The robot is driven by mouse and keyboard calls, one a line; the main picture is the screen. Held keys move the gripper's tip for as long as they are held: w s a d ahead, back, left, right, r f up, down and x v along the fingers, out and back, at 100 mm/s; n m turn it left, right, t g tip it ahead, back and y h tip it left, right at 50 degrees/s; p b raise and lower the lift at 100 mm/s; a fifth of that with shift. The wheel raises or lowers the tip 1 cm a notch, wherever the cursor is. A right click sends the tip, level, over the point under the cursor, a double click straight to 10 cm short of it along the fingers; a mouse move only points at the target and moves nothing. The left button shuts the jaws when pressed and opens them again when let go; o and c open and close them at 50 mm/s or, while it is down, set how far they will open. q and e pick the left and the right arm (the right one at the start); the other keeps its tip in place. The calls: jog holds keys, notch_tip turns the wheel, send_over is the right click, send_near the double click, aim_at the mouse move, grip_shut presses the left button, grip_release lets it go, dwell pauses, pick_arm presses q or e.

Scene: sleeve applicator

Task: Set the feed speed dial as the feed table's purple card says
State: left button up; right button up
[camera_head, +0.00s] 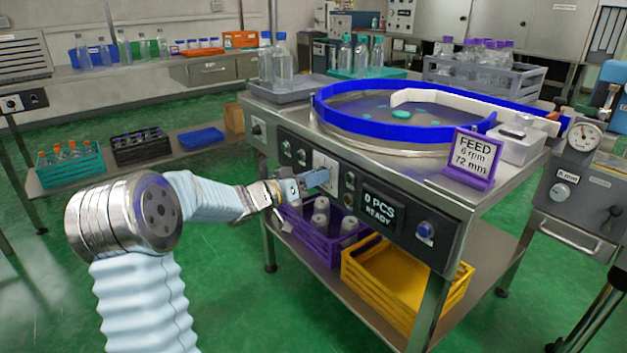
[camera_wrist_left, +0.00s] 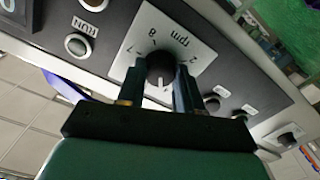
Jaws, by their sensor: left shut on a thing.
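The purple card (camera_head: 473,160) stands on the feed table's (camera_head: 405,170) front right corner and reads FEED, 6 rpm, 72 mm. The feed speed dial is a black knob (camera_wrist_left: 160,66) on a white plate marked rpm (camera_wrist_left: 185,42); its plate also shows on the front panel in the head view (camera_head: 331,165). My left gripper (camera_head: 318,178) is shut on the knob, with one finger on each side in the left wrist view (camera_wrist_left: 158,80). A pale pointer line on the knob points down in that view. Several scale numbers are hidden by the fingers. My right gripper is not in view.
The panel also has a display (camera_head: 379,209) reading 0 PCS READY, a blue button (camera_head: 425,230) and small switches near the dial. A blue-rimmed round feeder (camera_head: 335,107) is on top. Purple and yellow (camera_head: 375,285) crates sit on the shelf below.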

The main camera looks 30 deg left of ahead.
pick_arm(q)
jog(key=shift+f+m+b, duration=0.1)
jog(key=shift+m+b, duration=4.15)
jog(key=shift+m, duration=3.55)
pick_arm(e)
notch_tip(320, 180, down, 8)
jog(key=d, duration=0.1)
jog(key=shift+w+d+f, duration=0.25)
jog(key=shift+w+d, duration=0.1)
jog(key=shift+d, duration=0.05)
pick_arm(q)
jog(key=o, duration=1)
jog(key=shift+o, duration=0.2)
jog(key=v, duration=1.4)
